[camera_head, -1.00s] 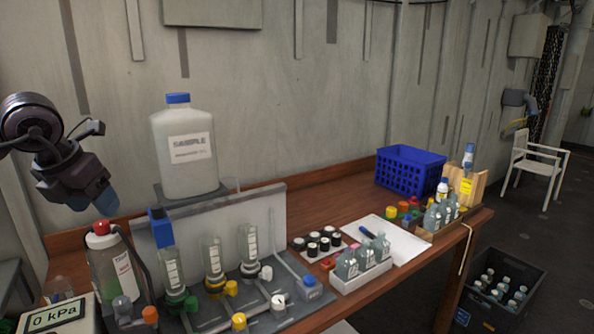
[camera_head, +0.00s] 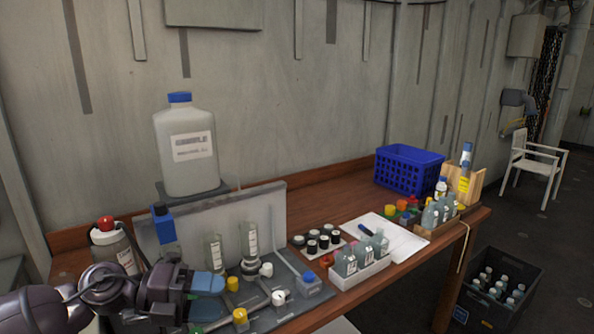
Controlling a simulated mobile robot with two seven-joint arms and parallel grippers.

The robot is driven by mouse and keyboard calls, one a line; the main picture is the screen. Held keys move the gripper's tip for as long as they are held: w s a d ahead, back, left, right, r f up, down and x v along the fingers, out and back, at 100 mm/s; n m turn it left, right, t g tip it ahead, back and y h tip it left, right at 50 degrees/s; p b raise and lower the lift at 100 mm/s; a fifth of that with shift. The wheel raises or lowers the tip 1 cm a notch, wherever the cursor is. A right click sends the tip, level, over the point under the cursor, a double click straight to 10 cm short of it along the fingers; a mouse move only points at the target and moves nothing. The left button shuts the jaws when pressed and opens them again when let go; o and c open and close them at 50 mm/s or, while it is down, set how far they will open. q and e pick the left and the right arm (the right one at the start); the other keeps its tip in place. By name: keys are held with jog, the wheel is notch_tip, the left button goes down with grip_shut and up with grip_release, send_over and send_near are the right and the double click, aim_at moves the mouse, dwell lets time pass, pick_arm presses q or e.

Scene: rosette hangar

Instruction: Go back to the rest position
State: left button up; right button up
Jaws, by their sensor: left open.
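My left gripper (camera_head: 207,295) is low at the left, in front of the left part of the filter rig (camera_head: 268,203). Its blue-tipped fingers point right and stand apart, with nothing seen held between them. The gripper and arm hide the rig's left clear cylinder, its green fitting and the pressure readout. Two clear cylinders (camera_head: 249,240) with a yellow valve (camera_head: 232,284) and white valves show just right of the fingers. My right gripper is not in view.
The large sample bottle (camera_head: 187,150) stands on top of the rig. A red-capped bottle (camera_head: 108,250) is behind my arm. A white rack of small bottles (camera_head: 362,274), black-capped vials and a blue basket (camera_head: 408,168) are further right. Bare wood shows at the table's back.

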pick_arm(q)
jog(key=s+a+f+n+t+y, duration=0.2)
jog(key=a+f+n+t+y, duration=0.15)
jog(key=f+n+t, duration=0.65)
jog(key=s+a+f+n+t+y, duration=0.1)
jog(key=a+f+n+t+y, duration=0.3)
jog(key=n, duration=1)
jog(key=s+a+f+n+g+y, duration=0.2)
jog(key=s+f+n+y, duration=0.2)
jog(key=s+f, duration=0.3)
jog(key=s+a+f+n+g+y, duration=0.2)
jog(key=s+a+f+n+y, duration=0.1)
jog(key=s+f+n, duration=0.3)
notch_tip(320, 180, down, 4)
jog(key=shift+s+a+f+n+g+y, duration=0.15)
jog(key=shift+s+a+n+g+y, duration=0.3)
jog(key=shift+s, duration=0.7)
jog(key=shift+d, duration=0.2)
